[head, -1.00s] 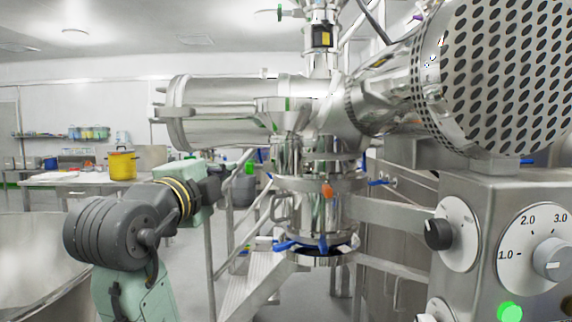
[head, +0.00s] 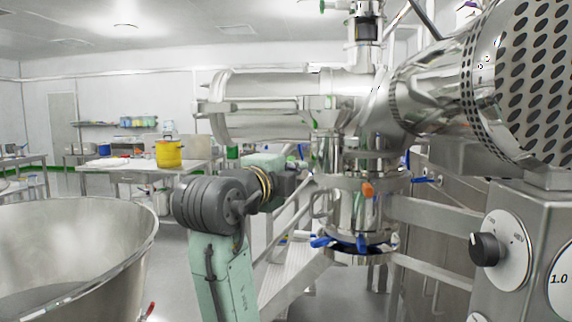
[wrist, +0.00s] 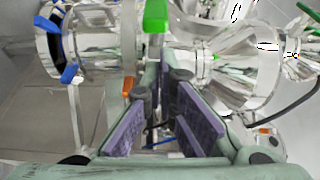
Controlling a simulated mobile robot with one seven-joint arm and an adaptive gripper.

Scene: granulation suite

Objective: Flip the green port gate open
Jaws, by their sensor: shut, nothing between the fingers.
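A bright green part (wrist: 155,16), which looks like the port gate, shows at the top middle of the wrist view, just beyond my fingertips. It stands among shiny steel pipe parts, and its upper end is cut off by the picture edge. My gripper (wrist: 160,88) is shut and empty, its purple-padded fingers pointing toward the green part. I see no contact between them. In the head view my gripper (head: 292,181) is small and partly hidden, to the left of the steel column (head: 358,205). I cannot clearly make out the gate there.
A blue-handled clamp (head: 340,243) and an orange knob (head: 367,189) sit on the column. A large steel bowl (head: 75,250) is at the front left. A dial panel (head: 515,270) is at the right. A yellow bucket (head: 168,154) stands on a back table.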

